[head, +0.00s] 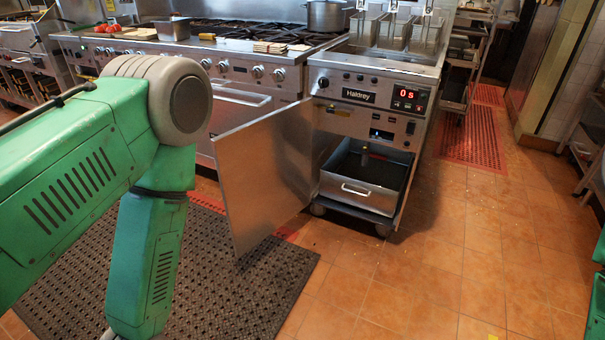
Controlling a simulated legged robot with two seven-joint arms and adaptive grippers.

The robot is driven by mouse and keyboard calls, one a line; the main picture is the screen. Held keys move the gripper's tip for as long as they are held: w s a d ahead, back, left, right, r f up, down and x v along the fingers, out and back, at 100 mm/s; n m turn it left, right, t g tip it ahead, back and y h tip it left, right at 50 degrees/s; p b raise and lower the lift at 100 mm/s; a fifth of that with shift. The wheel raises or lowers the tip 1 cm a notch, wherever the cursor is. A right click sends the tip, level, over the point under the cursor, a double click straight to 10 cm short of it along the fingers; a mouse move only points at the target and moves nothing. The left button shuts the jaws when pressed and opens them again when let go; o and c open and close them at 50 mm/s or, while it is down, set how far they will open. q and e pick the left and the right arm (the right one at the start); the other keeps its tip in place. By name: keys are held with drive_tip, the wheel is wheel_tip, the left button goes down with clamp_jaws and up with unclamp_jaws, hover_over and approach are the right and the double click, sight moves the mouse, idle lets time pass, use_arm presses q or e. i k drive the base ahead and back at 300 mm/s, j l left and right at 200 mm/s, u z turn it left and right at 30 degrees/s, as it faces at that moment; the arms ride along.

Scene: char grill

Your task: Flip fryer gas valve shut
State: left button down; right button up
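The fryer (360,97), marked Haldrey, stands at the right end of the cooking line. Its display (409,99) shows red digits. Its cabinet door (262,178) is swung wide open to the left. Inside the opening a small blue-lit part (382,134) sits near the top, and a short upright pipe-like piece (365,156) stands above the pulled-out drawer (358,190). I cannot tell which part is the gas valve or how its handle is set. My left arm fills the left side, with its gripper out of frame. My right gripper is also out of frame.
Fry baskets (395,30) hang over the fryer top. A range (240,45) with knobs, a pot (328,15) and food adjoins it. A dark perforated mat (190,270) lies before the door. A red mat (472,140) lies behind right.

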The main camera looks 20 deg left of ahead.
sight(338, 112)
drive_tip(key=i+j+z, duration=0.1)
drive_tip(key=j+z, duration=0.15)
drive_tip(key=z, duration=0.2)
drive_tip(key=j+z, duration=0.25)
drive_tip(key=z, duration=0.2)
drive_tip(key=i+j+z, duration=0.1)
drive_tip(key=j+z, duration=0.25)
drive_tip(key=z, duration=0.15)
drive_tip(key=k+j, duration=0.1)
drive_tip(key=j, duration=1.3)
drive_tip(key=k+j, duration=0.1)
drive_tip(key=j, duration=1.25)
drive_tip(key=k+j, duration=0.1)
drive_tip(key=j, duration=1.3)
